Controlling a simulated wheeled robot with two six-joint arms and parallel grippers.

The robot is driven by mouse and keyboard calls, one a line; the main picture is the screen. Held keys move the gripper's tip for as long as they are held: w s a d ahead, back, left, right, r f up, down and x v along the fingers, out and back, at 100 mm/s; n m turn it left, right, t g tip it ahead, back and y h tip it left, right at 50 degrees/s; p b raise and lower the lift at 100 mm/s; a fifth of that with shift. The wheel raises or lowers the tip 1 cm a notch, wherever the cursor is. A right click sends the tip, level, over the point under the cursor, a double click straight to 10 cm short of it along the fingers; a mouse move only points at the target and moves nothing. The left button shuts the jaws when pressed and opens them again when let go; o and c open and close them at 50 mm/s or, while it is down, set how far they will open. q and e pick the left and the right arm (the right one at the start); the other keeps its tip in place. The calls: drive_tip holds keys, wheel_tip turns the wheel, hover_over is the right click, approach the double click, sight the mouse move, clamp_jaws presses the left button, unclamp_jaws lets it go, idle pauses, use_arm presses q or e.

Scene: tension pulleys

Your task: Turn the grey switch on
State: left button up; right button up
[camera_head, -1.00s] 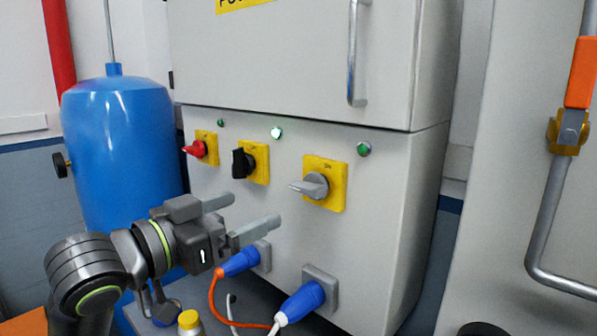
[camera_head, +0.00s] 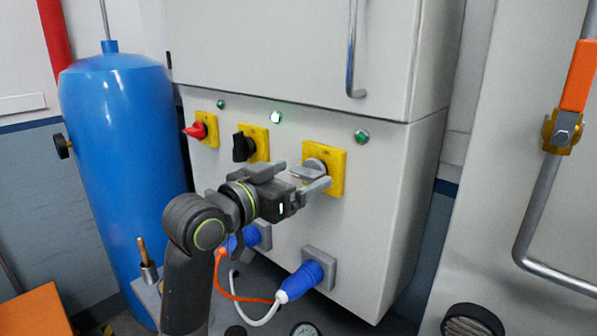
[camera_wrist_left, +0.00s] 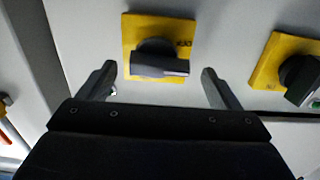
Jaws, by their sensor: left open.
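The grey switch (camera_head: 315,163) is a rotary knob on a yellow plate (camera_head: 337,158), at the right end of a row on the grey cabinet front. Its handle lies roughly level, pointing left in the head view. In the left wrist view the grey switch (camera_wrist_left: 160,58) shows ahead, between the fingers and beyond their tips. My left gripper (camera_head: 300,176) is open in front of the switch and partly covers its handle. In the left wrist view its fingers (camera_wrist_left: 157,80) stand apart with nothing between them; contact with the knob cannot be made out. My right gripper is not in view.
A black switch (camera_head: 243,147) and a red switch (camera_head: 196,130) sit left of the grey one. Blue plugs with cables (camera_head: 302,280) stick out below. A blue tank (camera_head: 120,150) stands left, a pipe with an orange handle (camera_head: 578,75) right.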

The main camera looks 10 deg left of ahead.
use_arm(q)
drive_tip(key=shift+w+d, duration=0.3)
drive_tip(key=shift+w, duration=0.1)
drive_tip(key=c, duration=1)
